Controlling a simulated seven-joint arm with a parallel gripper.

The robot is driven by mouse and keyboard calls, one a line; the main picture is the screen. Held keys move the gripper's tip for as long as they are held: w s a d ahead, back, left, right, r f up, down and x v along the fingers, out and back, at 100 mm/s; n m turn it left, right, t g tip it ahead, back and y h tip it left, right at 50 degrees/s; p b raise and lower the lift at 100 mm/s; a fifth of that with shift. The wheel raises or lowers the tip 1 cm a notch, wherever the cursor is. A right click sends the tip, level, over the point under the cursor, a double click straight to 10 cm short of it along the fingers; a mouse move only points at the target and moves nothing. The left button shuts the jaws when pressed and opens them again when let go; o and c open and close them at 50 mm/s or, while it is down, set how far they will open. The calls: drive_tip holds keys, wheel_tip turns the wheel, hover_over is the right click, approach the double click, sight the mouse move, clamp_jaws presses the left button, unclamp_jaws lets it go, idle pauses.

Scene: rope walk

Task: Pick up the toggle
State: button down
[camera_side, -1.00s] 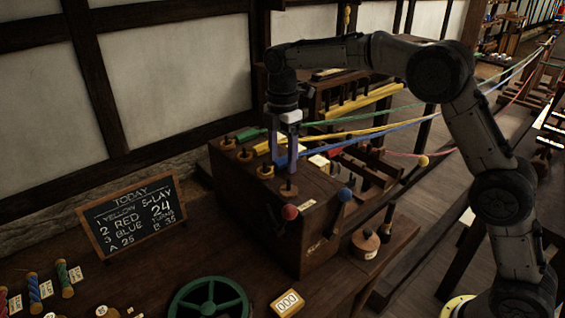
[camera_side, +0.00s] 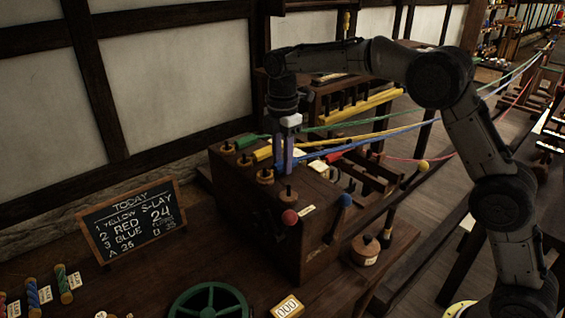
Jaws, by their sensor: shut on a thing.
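My gripper (camera_side: 288,166) points straight down over the top of the dark wooden box, its two pale violet fingers close together. A wooden peg (camera_side: 288,193) stands on a round base just below the fingers.
A chalkboard (camera_side: 132,220) stands left. Coloured strands run back to the right. A green wheel (camera_side: 208,302) lies in front.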

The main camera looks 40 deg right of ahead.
drive_tip(key=shift+r, duration=0.45)
drive_tip(key=s+d+r, duration=0.1)
drive_tip(key=s+r, duration=1)
drive_tip(key=s, duration=0.3)
drive_tip(key=shift+d+r, duration=0.35)
